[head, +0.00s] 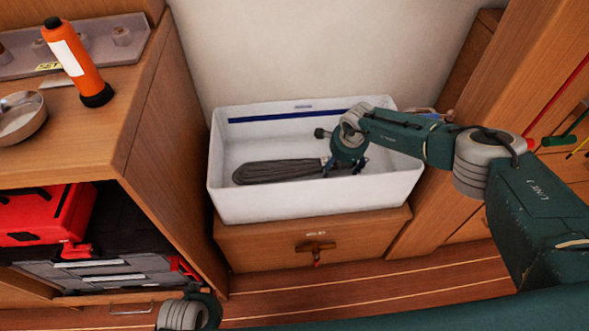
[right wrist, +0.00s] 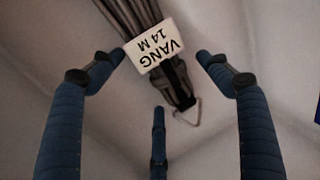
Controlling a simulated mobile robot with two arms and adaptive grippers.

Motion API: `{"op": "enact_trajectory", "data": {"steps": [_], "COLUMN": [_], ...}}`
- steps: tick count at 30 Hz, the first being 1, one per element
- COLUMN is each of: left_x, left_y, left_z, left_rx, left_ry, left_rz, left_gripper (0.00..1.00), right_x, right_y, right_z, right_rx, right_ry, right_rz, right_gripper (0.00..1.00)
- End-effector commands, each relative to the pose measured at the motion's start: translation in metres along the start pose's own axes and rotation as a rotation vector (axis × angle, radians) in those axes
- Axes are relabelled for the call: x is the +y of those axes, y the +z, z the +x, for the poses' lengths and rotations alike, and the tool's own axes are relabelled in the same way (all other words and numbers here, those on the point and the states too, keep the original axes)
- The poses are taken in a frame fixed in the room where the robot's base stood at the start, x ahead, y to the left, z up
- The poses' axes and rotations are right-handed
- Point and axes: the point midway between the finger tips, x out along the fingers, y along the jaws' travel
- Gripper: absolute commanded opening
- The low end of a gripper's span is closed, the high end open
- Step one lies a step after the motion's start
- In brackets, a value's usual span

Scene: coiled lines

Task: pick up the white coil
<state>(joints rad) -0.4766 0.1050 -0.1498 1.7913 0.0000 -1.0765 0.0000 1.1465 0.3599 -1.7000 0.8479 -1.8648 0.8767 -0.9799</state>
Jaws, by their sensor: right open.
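No white coil shows in either view. A dark grey coiled line (head: 272,172) lies in the white bin (head: 300,207), towards its left and middle. In the right wrist view the grey coil (right wrist: 128,12) has a white tag (right wrist: 156,45) reading "VANG 14 M" and a dark binding with a small pale loop at its end. My right gripper (head: 345,168) is inside the bin at the coil's right end. Its blue fingers (right wrist: 160,58) are open, spread to either side of the tagged end, with nothing gripped. My left gripper's fingers do not show.
The bin's walls surround the right gripper, and it stands on a wooden drawer unit (head: 300,240) against the wall. At left, a wooden counter (head: 125,100) holds an orange torch (head: 77,62) and a metal bowl (head: 20,115). A red case (head: 45,215) sits on the shelf below.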

Motion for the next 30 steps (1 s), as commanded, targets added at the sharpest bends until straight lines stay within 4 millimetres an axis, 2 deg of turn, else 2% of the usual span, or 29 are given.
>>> {"op": "enact_trajectory", "data": {"steps": [8,18,26,30], "left_x": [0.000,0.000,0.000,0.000], "left_y": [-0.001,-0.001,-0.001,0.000], "left_z": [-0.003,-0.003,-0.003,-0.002], "left_rx": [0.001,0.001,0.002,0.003], "left_ry": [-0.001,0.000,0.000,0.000], "left_rz": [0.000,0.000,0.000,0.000], "left_gripper": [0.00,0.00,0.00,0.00], "right_x": [0.000,-0.002,-0.001,-0.004], "right_y": [0.000,0.001,0.000,0.000], "right_z": [0.001,0.000,-0.001,-0.008], "right_rx": [0.000,-0.002,-0.001,0.000], "right_ry": [0.000,-0.002,-0.001,-0.001], "right_rz": [0.000,0.001,-0.001,0.000], "right_gripper": [0.77,0.11,0.10,0.10]}}
